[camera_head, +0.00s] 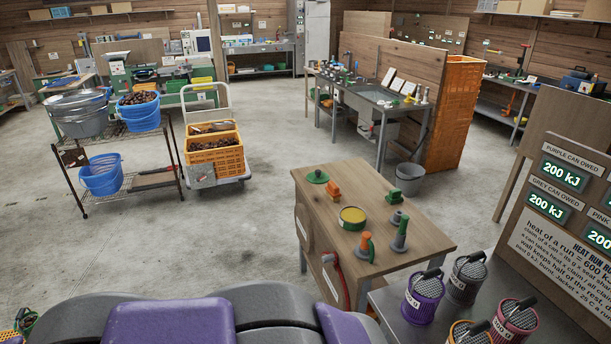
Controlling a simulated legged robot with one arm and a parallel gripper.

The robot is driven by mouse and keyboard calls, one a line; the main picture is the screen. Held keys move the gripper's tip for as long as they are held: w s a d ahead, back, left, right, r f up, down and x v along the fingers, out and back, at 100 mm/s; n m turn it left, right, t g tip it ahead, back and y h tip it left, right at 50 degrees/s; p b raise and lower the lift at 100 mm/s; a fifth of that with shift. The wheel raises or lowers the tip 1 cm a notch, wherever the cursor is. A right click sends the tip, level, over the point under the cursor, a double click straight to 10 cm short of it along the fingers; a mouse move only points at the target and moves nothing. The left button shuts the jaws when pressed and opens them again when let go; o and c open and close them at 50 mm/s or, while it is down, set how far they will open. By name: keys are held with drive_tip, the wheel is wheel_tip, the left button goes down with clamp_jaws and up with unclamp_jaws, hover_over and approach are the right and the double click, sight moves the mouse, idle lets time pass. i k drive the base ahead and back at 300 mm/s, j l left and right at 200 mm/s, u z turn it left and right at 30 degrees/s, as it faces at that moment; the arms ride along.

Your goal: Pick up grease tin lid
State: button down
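A round green lid with a small knob on top, which looks like the grease tin lid (317,178), lies flat near the back left corner of a wooden workbench (410,232). The grease tin (352,217), round and with a yellow top surface, stands open near the middle of the bench, apart from the lid. My gripper is not in view. Purple and grey parts of my own body fill the bottom left of the picture.
An orange block (333,191) stands just right of the lid. Green and orange fittings stand farther right. Beside the bench, a metal table (400,323) holds several labelled cans. A crate trolley (231,178) stands beyond. Concrete floor (240,235) left of the bench is clear.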

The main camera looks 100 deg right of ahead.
sight(317, 177)
drive_tip(key=z, duration=3.7)
